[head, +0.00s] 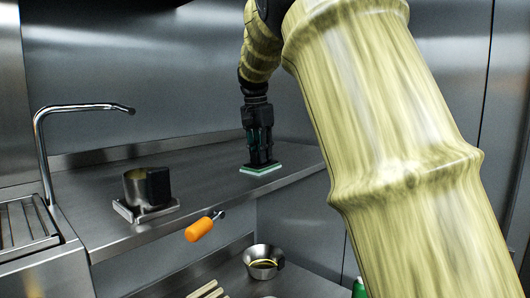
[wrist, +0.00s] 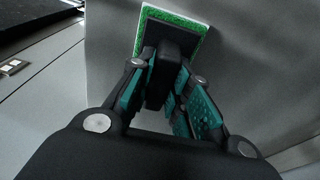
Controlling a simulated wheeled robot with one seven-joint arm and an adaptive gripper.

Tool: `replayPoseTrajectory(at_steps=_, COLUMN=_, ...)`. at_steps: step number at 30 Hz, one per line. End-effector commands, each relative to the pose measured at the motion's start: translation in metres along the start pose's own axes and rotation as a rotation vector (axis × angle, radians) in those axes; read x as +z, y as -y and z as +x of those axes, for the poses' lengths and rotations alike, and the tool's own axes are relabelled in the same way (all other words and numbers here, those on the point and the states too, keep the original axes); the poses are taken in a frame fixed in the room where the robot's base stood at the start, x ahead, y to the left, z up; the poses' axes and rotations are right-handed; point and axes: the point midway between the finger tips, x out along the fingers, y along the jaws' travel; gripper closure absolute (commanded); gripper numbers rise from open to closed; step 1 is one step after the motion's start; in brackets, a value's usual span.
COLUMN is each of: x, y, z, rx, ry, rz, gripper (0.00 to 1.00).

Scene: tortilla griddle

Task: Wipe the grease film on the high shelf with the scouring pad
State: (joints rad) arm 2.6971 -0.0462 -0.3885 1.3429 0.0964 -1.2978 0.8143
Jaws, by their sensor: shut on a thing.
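My gripper (head: 261,155) points straight down over the upper steel shelf (head: 205,178), near its right end. I cannot make out a distinct grease film on the shelf; the pad and gripper hide part of the surface.
A metal pot (head: 133,187) with a dark side stands on a small square base on the shelf, to the left. A tap (head: 45,150) rises at far left. A metal bowl (head: 263,262) sits on the lower level.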

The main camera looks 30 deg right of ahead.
Motion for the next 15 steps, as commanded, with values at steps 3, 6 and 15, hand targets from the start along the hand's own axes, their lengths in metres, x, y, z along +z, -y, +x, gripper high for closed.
replayPoseTrajectory(at_steps=3, x=0.000, y=0.000, z=0.000, rx=-0.001, ry=0.000, rz=0.000, gripper=1.00)
replayPoseTrajectory(at_steps=6, x=0.000, y=0.000, z=-0.001, rx=-0.001, ry=-0.001, rz=0.000, gripper=1.00)
replayPoseTrajectory(at_steps=15, x=0.013, y=0.001, z=-0.002, rx=-0.002, ry=-0.001, rz=0.000, gripper=1.00)
